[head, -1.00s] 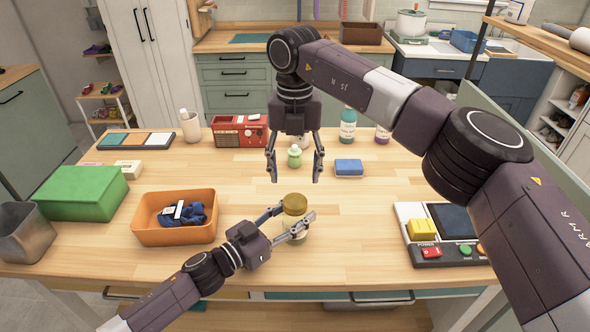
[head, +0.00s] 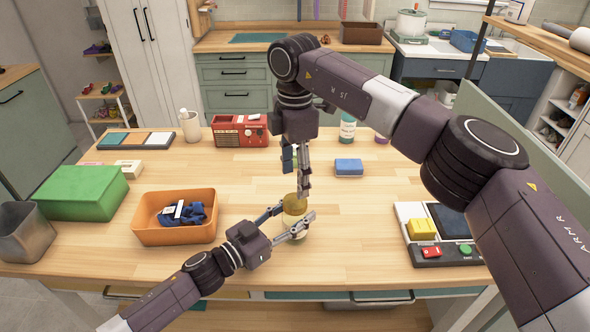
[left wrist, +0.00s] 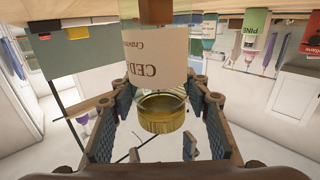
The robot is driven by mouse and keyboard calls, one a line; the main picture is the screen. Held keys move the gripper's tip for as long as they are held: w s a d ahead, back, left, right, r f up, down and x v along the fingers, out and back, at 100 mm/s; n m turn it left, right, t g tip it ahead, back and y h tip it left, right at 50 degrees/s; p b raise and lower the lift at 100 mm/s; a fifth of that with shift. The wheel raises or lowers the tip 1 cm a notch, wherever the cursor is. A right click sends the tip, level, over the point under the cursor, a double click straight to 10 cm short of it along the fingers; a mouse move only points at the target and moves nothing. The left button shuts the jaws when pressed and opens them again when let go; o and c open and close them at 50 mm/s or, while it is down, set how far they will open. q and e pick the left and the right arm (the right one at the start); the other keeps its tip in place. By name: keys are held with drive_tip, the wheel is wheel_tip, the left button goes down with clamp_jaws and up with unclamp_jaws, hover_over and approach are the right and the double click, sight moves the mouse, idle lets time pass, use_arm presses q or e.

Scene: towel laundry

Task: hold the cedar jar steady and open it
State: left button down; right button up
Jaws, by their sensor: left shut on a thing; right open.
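The cedar jar stands upright near the front middle of the table, with its gold lid (head: 294,204) on top. The left wrist view shows its label (left wrist: 152,62), upside down and partly cut off, and the gold lid (left wrist: 162,114). My left gripper (head: 297,213) is shut on the jar, its fingers on either side of the body below the lid. My right gripper (head: 298,184) points down right above the lid, open, its fingers turned so one is nearer the camera. I cannot tell whether a fingertip touches the lid.
An orange bin (head: 175,235) with dark blue cloth stands to the left, beside a green box (head: 83,193). A blue sponge-like block (head: 348,167) lies behind right. A red radio (head: 240,131) and bottles (head: 347,129) stand behind. A control panel (head: 449,254) is at right.

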sight(295, 200)
wheel_tip(295, 200, down, 7)
drive_tip(key=shift+r, duration=0.2)
drive_tip(key=shift+c, duration=0.7)
